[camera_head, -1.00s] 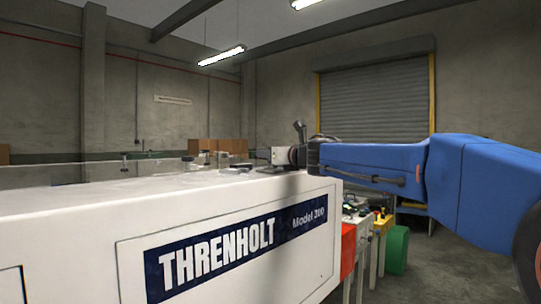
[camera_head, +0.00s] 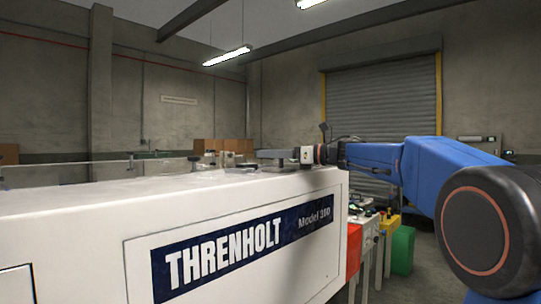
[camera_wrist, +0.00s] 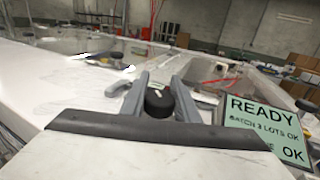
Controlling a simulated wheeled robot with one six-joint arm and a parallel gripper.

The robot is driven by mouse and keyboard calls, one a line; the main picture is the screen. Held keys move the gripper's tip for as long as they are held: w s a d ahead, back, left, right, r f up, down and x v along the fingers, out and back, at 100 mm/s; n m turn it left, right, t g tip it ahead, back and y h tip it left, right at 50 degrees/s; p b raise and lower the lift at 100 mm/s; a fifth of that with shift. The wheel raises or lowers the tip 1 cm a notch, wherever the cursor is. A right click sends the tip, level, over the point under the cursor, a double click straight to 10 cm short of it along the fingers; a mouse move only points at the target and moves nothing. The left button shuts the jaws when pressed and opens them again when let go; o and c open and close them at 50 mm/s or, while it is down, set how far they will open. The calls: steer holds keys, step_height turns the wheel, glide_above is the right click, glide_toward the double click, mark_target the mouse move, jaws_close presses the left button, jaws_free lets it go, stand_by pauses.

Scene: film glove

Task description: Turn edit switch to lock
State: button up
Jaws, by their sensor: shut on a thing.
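In the wrist view a black round knob (camera_wrist: 158,104) with a white mark on top stands between the two grey fingers of my gripper (camera_wrist: 158,92). It looks like the edit switch, but no label on it can be read. My gripper is shut on this knob. In the head view my gripper (camera_head: 268,154) reaches left over the top of the white machine (camera_head: 80,235) marked THRENHOLT; the knob cannot be made out there. The edit and lock markings are not visible.
A green display (camera_wrist: 262,130) reading READY is right of my gripper in the wrist view. Small black-topped fittings (camera_head: 193,160) stand on the machine top. A red box (camera_head: 354,250) and green bin (camera_head: 402,250) stand beyond its right end.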

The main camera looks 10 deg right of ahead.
steer(key=shift+g, duration=0.3)
steer(key=o, duration=1.1)
steer(key=v, duration=1.7)
steer(key=shift+d+f, duration=0.2)
steer(key=shift+f, duration=0.15)
